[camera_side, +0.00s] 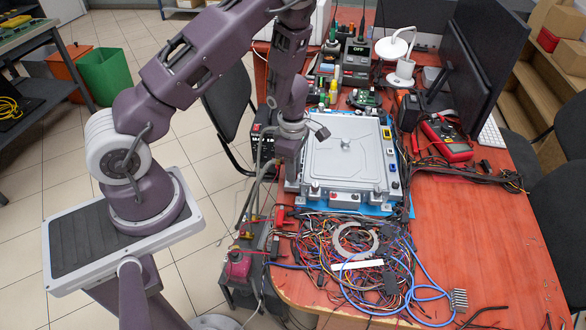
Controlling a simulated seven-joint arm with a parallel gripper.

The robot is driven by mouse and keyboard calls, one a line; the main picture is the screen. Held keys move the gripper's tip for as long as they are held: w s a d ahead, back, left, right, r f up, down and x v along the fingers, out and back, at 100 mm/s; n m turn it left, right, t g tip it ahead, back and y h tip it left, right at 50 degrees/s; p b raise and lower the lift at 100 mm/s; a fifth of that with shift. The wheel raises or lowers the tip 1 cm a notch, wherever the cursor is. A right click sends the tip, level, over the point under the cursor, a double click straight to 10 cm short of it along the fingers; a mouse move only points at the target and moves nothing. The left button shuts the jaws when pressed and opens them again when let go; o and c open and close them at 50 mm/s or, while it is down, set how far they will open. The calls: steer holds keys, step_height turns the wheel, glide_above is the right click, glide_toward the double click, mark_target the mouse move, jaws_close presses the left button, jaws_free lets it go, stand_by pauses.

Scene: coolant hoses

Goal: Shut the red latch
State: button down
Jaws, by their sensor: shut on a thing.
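A light grey box (345,158) with a closed lid and a knob in its middle lies on a blue mat (398,205) on the red table. Small clasps and fittings show along its front and right sides. My gripper (291,186) points down at the box's front left corner. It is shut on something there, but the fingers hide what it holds. A small red part (279,214) shows just below and left of the fingertips. I cannot tell whether it is the red latch or whether it touches the gripper.
A tangle of coloured wires with a grey ring (356,239) lies in front of the box. A red multimeter (446,138) and cables lie to the right. Circuit boards and a soldering station (355,62) stand behind. The table's right front is mostly clear.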

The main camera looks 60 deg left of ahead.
steer(key=c, duration=1.3)
jaws_free()
steer(key=shift+r, duration=3.55)
